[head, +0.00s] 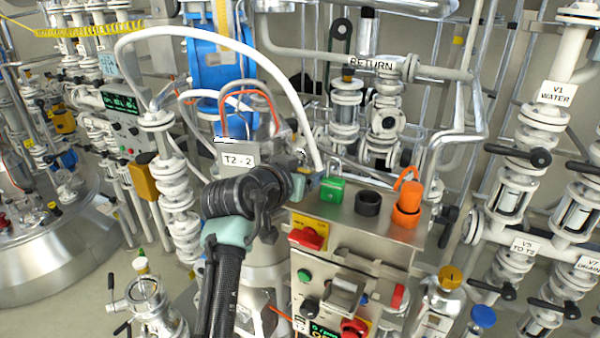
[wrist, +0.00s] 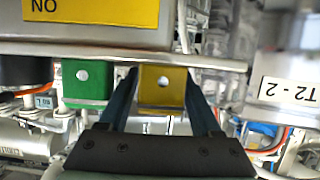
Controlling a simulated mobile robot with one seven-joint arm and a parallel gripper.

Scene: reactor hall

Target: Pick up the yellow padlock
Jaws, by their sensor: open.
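The yellow padlock (wrist: 163,90) shows in the wrist view as a yellow block with a round pale hole, below a metal edge. My gripper (wrist: 162,104) is open, with one dark finger on each side of the padlock. I cannot tell whether either finger touches it. In the head view my gripper (head: 307,181) is at the left end of the top of the metal control box, and it mostly hides the yellow padlock there.
A green padlock (head: 330,191) is close on the right, also left of my fingers in the wrist view (wrist: 85,83). A black round part (head: 368,203) and an orange padlock (head: 407,205) stand farther right on the control box (head: 350,232). A white hose (head: 285,85) arches behind my gripper.

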